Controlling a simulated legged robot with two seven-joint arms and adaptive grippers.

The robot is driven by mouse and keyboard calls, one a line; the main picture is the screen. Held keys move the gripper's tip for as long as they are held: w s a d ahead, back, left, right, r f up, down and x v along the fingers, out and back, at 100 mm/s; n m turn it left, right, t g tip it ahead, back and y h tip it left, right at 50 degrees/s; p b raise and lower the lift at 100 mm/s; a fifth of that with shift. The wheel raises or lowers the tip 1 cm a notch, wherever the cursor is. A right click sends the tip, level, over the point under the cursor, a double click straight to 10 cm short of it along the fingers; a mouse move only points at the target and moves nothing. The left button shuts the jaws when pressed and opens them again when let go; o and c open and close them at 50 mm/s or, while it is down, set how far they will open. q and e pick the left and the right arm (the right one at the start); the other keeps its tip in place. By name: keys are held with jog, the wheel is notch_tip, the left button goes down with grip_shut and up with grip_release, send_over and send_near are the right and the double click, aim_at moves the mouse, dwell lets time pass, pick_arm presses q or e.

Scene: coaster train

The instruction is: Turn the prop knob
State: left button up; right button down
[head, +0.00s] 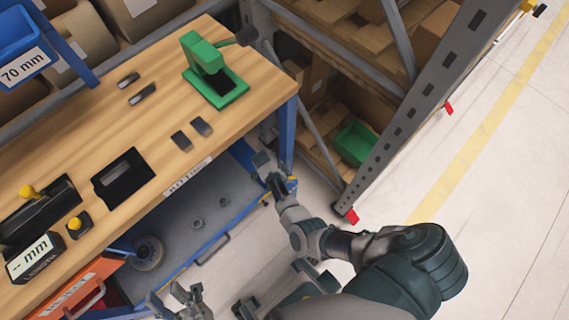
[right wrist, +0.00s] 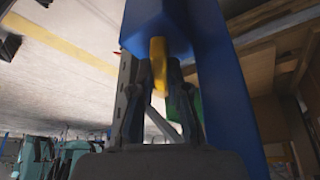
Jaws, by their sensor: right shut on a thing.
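The prop knob is a yellow peg (right wrist: 158,62) under a blue block (right wrist: 155,28) in the right wrist view. A bit of yellow also shows beside the blue table leg in the head view (head: 292,180). My right gripper (head: 279,183) is at that leg, below the bench's right corner. In the right wrist view its two fingers (right wrist: 157,82) stand on either side of the knob, shut on it. How far the knob is turned cannot be told. My left gripper (head: 189,293) is at the bottom of the head view, with its fingers apart and nothing between them.
The wooden bench (head: 130,115) holds a green press (head: 212,75), several dark metal pieces, a black fixture (head: 122,177) and a length gauge (head: 35,258).

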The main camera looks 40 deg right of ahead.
jog(key=shift+w+d+r, duration=0.2)
jog(key=shift+d, duration=0.05)
jog(key=c, duration=1.3)
grip_release()
jog(key=shift+m, duration=0.3)
jog(key=shift+o, duration=0.7)
jog(key=shift+s+a, duration=0.1)
jog(key=shift+f, duration=0.15)
jog(key=v, duration=1.2)
